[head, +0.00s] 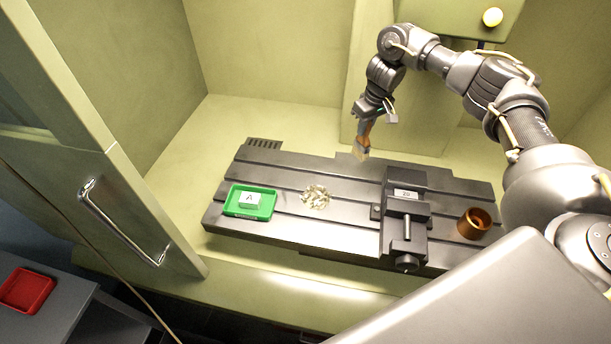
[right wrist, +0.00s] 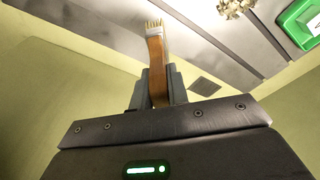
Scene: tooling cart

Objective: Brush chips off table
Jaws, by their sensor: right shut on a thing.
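A small heap of metal chips (head: 315,197) lies on the slotted machine table (head: 300,235), between the green tray and the vise. The chips also show at the top of the right wrist view (right wrist: 235,7). My right gripper (head: 371,113) is shut on the wooden handle of a brush (head: 361,149). In the right wrist view the brush (right wrist: 156,65) points away from the jaws, its pale bristles at the far end. The brush is above the table's back edge, apart from the chips. My left gripper is not in view.
A green tray (head: 235,211) with a block marked A (head: 250,199) sits at the table's left end. A dark vise (head: 404,205) stands right of the chips, with a copper-coloured cup (head: 474,223) beyond it. An open door with a handle (head: 117,220) is at left; a red tray (head: 27,290) lies outside.

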